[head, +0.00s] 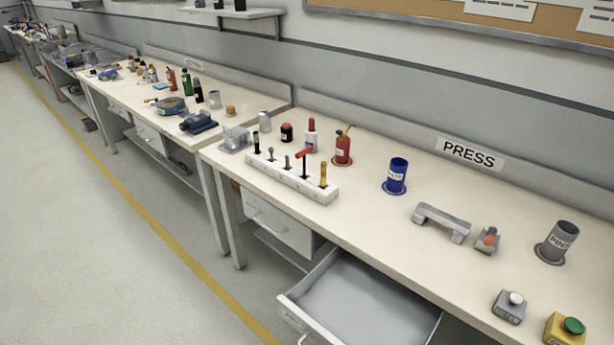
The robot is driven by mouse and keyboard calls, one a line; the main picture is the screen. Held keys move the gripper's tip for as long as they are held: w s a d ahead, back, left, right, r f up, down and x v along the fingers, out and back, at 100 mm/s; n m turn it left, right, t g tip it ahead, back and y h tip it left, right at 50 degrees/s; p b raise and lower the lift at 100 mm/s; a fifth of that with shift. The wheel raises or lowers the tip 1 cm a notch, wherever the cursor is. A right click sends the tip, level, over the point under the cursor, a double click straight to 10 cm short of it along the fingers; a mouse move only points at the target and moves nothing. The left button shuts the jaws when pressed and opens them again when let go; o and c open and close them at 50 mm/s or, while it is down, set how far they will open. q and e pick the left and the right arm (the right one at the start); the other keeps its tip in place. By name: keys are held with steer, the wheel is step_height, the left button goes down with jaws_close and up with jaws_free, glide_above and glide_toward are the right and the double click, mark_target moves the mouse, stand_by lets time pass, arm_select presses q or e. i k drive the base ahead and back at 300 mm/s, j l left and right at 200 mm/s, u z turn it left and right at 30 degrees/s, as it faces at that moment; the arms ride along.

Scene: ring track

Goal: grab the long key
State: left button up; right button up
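A white tool rack (290,178) stands near the front edge of the bench on the left. Several tools stand upright in it: a black-handled one (256,142), two short dark ones, a red T-handled one (304,155) with a dark shaft, and a yellow-handled one (323,175). The red T-handled tool looks like a key and rises above its neighbours. I cannot tell for certain which tool is the long key. Neither of my grippers is in view.
An open, empty-looking drawer (362,300) sticks out below the bench. Floor at left is clear.

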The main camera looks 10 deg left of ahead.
mark_target(302, 154)
steer(key=i+j, duration=0.15)
steer(key=j, duration=0.25)
steer(key=i+j+z, duration=0.15)
steer(key=j, duration=0.65)
steer(key=i+j+z, duration=0.15)
steer(key=j, duration=0.25)
steer(key=i+j, duration=0.1)
steer(key=j, duration=0.3)
steer(key=z, duration=0.05)
